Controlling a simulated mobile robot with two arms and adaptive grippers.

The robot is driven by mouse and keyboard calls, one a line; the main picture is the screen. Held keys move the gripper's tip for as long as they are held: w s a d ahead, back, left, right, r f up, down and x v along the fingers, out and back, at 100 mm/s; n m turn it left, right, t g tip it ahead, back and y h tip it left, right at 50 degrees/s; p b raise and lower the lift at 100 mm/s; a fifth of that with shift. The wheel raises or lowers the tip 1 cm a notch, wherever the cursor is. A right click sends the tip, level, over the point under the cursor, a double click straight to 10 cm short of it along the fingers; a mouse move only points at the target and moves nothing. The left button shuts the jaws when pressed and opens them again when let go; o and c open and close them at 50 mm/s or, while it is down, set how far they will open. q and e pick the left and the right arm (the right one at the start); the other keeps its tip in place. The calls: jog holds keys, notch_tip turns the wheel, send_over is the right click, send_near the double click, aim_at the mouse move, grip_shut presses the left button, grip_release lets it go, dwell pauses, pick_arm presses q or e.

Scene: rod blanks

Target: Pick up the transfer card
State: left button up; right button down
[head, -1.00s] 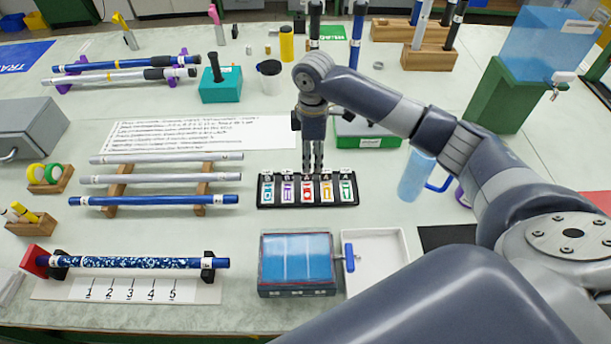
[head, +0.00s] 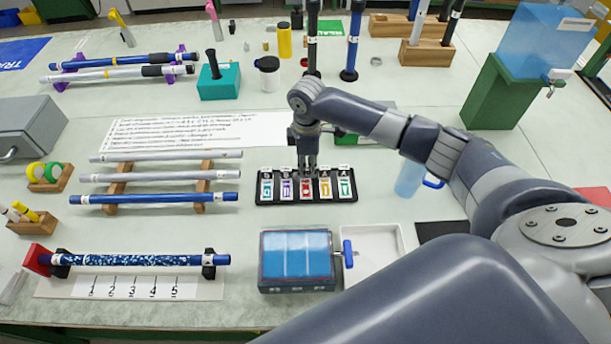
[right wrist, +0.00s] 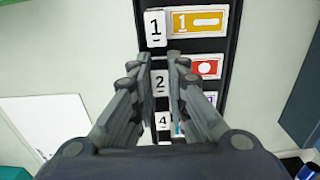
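Several small coloured cards stand in a black rack (head: 262,201) in the middle of the table. I cannot read which is the transfer card. My right gripper (head: 307,170) points down at the rack, by the middle red card (head: 306,188). In the right wrist view, my right gripper's fingertips (right wrist: 162,58) are a little apart, on either side of a white tag marked 2 (right wrist: 160,82). The red card (right wrist: 206,68) lies just right of them, below a yellow card (right wrist: 200,22). Whether the fingers touch the tag is unclear. My left gripper is not visible.
A blue-lidded box (head: 297,262) and a white tray (head: 373,255) stand in front of the rack. Rods on wooden supports (head: 160,178) lie left. A blue jug (head: 410,180) is right, near my arm. A written sheet (head: 200,131) lies behind.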

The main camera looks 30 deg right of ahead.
aim_at(307, 168)
jog(key=shift+r, duration=0.1)
notch_tip(307, 168, up, 10)
jog(key=b, duration=0.1)
dwell(0.5)
dwell(0.4)
